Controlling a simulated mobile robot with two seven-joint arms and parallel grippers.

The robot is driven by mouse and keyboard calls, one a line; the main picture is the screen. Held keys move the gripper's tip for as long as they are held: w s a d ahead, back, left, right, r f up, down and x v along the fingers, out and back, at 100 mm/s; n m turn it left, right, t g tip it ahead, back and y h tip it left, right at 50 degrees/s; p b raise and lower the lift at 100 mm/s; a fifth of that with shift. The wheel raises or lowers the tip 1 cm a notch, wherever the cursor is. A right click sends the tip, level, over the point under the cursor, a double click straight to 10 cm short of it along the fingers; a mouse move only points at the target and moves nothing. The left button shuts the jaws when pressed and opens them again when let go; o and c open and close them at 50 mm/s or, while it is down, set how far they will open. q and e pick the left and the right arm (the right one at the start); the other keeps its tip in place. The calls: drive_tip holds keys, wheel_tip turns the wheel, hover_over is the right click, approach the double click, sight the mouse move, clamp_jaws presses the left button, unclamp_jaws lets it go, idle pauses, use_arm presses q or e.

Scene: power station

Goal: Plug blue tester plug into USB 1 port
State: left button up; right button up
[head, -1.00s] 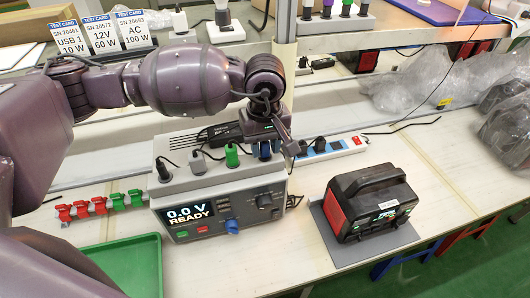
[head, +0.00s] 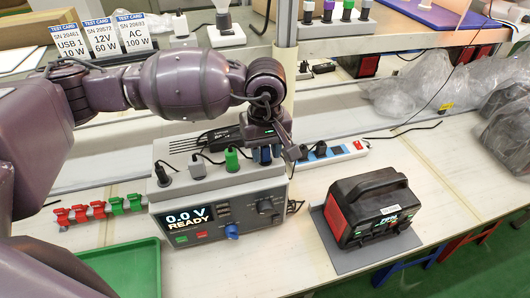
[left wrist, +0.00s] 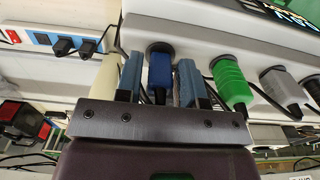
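The blue tester plug (left wrist: 160,72) stands in a socket on top of the grey tester (head: 272,205). It shows between my left gripper's (left wrist: 160,82) two blue-padded fingers, with narrow gaps beside it. My left gripper (head: 265,152) is over the tester's right end in the head view and hides most of the plug there. Its fingers are open around the plug. The black and red power station (head: 378,208) sits to the right of the tester; its USB 1 port is too small to make out. My right gripper is not in view.
Green (head: 232,160), grey (head: 197,166) and black plugs stand in the tester's other sockets. A power strip (head: 345,150) lies behind. Test cards (head: 102,36) stand at the back left. A green tray (head: 122,265) is at the front left. Table right of the power station is clear.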

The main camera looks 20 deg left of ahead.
use_arm(q)
drive_tip(key=shift+c, duration=0.3)
drive_tip(key=c, duration=0.5)
drive_tip(key=shift+r, duration=0.15)
clamp_jaws()
drive_tip(key=shift+r, duration=0.45)
drive_tip(key=shift+r+p, duration=0.5)
drive_tip(key=shift+r, duration=1)
drive_tip(key=shift+r+p, duration=0.3)
drive_tip(key=shift+r, duration=0.65)
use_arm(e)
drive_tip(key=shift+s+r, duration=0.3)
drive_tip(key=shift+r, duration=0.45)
